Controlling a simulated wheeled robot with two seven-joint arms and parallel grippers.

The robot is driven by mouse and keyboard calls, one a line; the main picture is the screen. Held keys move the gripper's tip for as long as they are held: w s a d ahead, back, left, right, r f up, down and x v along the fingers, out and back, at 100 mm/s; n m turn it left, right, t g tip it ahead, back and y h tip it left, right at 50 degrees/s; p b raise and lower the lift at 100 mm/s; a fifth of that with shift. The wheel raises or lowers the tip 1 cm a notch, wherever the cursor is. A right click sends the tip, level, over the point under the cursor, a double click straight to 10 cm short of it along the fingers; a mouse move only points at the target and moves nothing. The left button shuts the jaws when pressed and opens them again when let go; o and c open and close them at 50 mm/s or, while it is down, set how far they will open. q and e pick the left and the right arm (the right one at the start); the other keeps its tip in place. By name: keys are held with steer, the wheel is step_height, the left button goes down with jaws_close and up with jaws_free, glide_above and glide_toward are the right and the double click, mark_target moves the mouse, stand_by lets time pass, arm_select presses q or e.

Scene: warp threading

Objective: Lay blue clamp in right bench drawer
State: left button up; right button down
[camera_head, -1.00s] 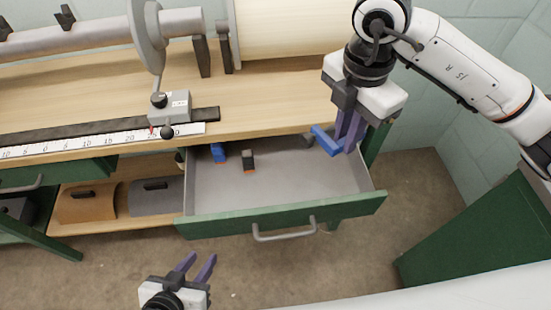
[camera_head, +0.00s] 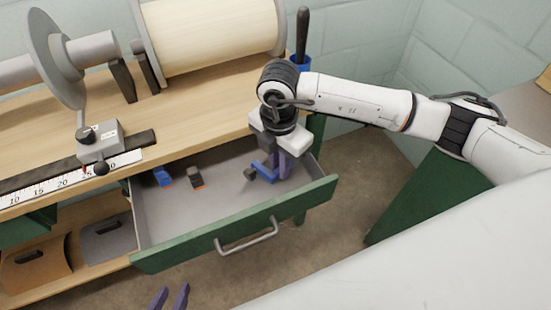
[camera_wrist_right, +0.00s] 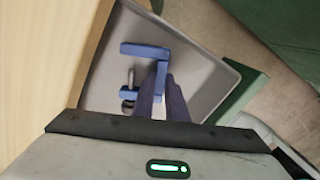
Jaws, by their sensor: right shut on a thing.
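The right bench drawer (camera_head: 215,205) is pulled open, with a grey inside and a green front. My right gripper (camera_head: 276,176) points down into its right part. It is shut on the blue clamp (camera_head: 262,169); the clamp's blue bar (camera_wrist_right: 145,50) shows beyond my fingers in the right wrist view. The clamp is within the drawer's outline, low over its floor; I cannot tell whether it touches. My left gripper (camera_head: 169,298) shows only its purple fingertips at the bottom edge, apart and empty.
A small blue piece (camera_head: 163,177) and a dark piece (camera_head: 196,178), both orange-ended, lie at the drawer's back left. The drawer's middle is clear. The wooden bench top (camera_head: 190,110) overhangs the back. A blue cup (camera_head: 300,65) with a dark-handled tool stands behind my right arm.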

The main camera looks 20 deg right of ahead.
steer(key=w, duration=0.3)
steer(key=shift+a+r, duration=0.1)
steer(key=shift+s+f, duration=0.2)
steer(key=shift+f, duration=0.35)
steer(key=shift+f, duration=0.15)
steer(key=shift+f, duration=0.15)
steer(key=c, duration=1.8)
jaws_free()
steer(key=shift+o, duration=0.2)
step_height(320, 180, up, 12)
steer(key=shift+s+a+r+p, duration=0.15)
steer(key=shift+r+p, duration=0.05)
steer(key=shift+p, duration=0.2)
